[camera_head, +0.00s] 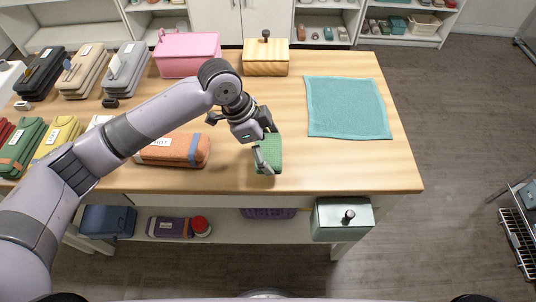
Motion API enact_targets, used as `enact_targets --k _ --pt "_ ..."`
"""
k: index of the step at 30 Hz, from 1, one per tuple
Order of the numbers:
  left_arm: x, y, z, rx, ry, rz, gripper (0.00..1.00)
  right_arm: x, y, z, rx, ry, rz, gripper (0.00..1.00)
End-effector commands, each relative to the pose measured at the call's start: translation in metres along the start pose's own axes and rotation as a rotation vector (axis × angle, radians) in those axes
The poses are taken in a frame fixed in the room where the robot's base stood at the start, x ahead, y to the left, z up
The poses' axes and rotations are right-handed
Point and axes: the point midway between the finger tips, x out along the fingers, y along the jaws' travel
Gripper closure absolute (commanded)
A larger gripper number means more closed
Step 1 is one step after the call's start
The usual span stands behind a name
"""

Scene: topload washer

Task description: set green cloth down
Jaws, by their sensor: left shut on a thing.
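The green cloth (269,158) is a small folded piece at the front middle of the wooden table. My left gripper (265,150) comes in from the left, pointing down, and is shut on the green cloth. A finger crosses the cloth's left side. I cannot tell whether the cloth touches the tabletop or hangs just above it. My right gripper does not show.
A teal cloth (347,107) lies flat at the right of the table (390,170). An orange folded towel (176,150) lies left of the gripper. A pink box (187,54) and wooden box (266,57) stand behind. Bare wood lies right of the green cloth.

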Motion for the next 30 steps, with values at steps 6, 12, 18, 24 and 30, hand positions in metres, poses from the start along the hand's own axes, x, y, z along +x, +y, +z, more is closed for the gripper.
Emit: enact_targets --k 6,12,18,24,30 --pt "0.029 0.001 0.013 -0.002 -0.002 0.004 0.38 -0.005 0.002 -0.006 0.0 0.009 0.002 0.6" --pt "0.035 0.0 0.015 0.001 -0.001 0.0 0.38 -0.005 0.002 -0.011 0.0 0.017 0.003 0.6" --pt "0.038 0.001 0.016 0.0 -0.001 0.001 0.38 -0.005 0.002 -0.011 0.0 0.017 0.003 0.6" --pt "0.037 0.001 0.016 0.0 -0.001 0.001 0.0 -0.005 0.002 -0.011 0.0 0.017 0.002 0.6" --pt "0.037 0.001 0.016 0.0 -0.001 0.001 0.0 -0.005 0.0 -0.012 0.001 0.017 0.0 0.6"
